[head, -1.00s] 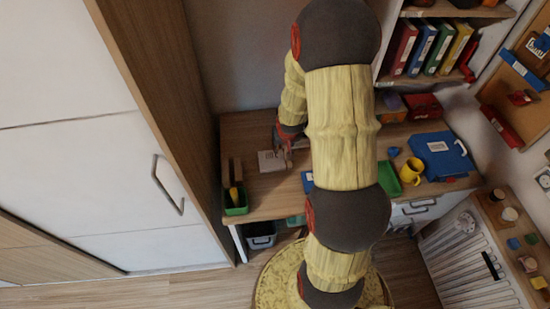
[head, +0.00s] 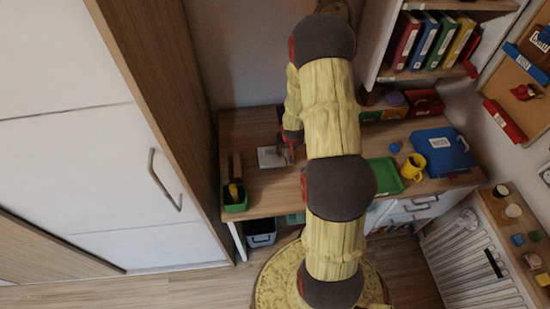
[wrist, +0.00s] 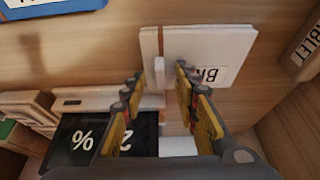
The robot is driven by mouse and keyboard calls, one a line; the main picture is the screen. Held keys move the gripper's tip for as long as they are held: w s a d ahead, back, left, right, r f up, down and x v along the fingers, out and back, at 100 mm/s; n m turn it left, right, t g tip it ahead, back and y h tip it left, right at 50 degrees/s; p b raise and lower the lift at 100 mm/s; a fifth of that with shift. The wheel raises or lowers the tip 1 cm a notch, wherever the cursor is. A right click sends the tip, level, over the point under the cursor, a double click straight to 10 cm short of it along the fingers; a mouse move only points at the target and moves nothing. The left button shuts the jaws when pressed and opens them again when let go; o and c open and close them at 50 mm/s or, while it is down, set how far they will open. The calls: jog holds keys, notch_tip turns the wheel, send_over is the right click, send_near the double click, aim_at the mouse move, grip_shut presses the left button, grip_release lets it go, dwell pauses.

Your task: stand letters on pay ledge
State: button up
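A flat white piece (wrist: 205,48) with a partly hidden printed label starting "BR" lies on the wooden desk in the wrist view. It also shows in the head view (head: 270,157) as a pale rectangle. No finger clearly touches the strip. In the head view my gripper (head: 288,146) is at the piece's right side. A red ledge (head: 505,120) is on the wall at right; I cannot read a "pay" label.
On the desk are a green holder (head: 235,205), green tray (head: 384,174), yellow cup (head: 412,168) and blue case (head: 440,150). A tall cabinet (head: 95,150) stands left.

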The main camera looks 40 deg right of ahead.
jog(key=c, duration=0.3)
jog(key=c, duration=0.4)
grip_shut()
